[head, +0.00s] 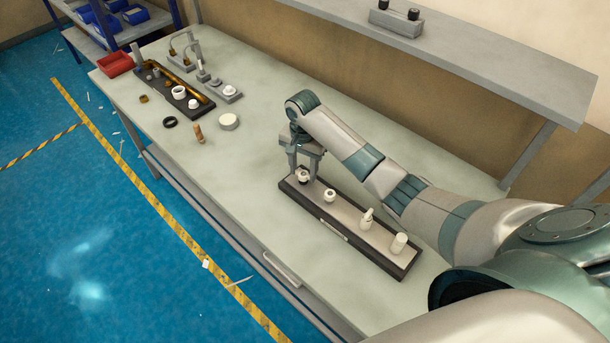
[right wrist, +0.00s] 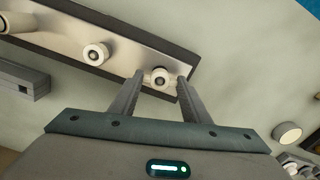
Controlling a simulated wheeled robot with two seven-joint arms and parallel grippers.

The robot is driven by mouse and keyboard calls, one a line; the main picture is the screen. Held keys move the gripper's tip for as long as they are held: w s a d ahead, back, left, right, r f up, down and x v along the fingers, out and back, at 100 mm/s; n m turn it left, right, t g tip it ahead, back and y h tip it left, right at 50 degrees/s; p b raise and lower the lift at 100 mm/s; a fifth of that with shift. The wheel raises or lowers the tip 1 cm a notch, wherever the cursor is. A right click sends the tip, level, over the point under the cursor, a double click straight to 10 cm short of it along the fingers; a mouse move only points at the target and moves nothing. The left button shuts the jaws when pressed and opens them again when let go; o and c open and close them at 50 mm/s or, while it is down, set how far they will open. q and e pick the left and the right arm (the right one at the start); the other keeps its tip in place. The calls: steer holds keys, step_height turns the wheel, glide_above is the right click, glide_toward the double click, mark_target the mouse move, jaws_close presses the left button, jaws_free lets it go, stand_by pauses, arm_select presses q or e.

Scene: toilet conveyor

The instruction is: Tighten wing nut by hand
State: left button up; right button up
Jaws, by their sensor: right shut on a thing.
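A long dark-edged tray (head: 350,235) with a pale top lies on the workbench and carries a row of several small white fittings. My right gripper (head: 307,178) points down over the tray's far-left end. Its two fingers are shut on the end white fitting (head: 303,177), one on each side. In the right wrist view this fitting (right wrist: 160,77) is round with a dark centre, between the fingertips; I cannot make out any wings on it. A second white fitting (head: 329,196) stands beside it on the tray. My left gripper is not in view.
A taller fitting (head: 367,217) and a white cylinder (head: 398,243) stand on the tray's near end. Further left are a dark tray with brass pipe (head: 185,80), a red bin (head: 115,64) and a white disc (head: 228,121).

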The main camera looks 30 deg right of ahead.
steer(key=m, duration=0.4)
steer(key=shift+m, duration=0.4)
steer(key=o, duration=0.7)
steer(key=shift+r, duration=0.1)
steer(key=shift+r, duration=1.65)
